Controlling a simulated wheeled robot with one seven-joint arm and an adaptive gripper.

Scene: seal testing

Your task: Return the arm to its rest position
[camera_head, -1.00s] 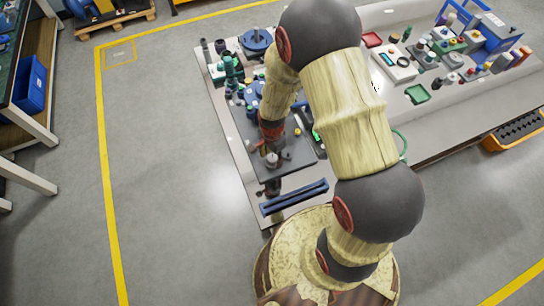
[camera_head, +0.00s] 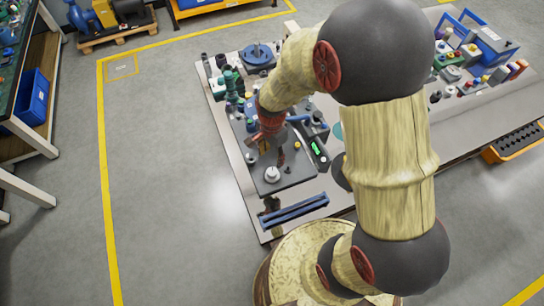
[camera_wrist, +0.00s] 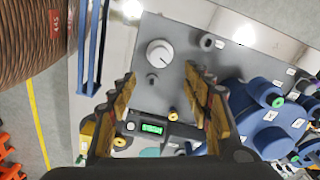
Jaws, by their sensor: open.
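My arm rises from its round base and bends over the near end of the workbench (camera_head: 231,150). My gripper shows in the wrist view (camera_wrist: 160,88) with its two fingers wide apart and nothing between them. It hangs above a dark grey plate (camera_head: 298,174) that carries a pale round knob (camera_wrist: 159,53) and a device with a green display (camera_wrist: 152,129). In the head view the gripper (camera_head: 275,145) is partly hidden by my wrist, and it is apart from the knob.
A blue rail (camera_head: 294,208) lies at the bench's near edge. Blue flanged fittings (camera_wrist: 268,130) crowd beside the plate. A blue toolbox (camera_head: 490,42) and several small parts stand at the far right. An orange crate (camera_head: 515,142) is beside the bench.

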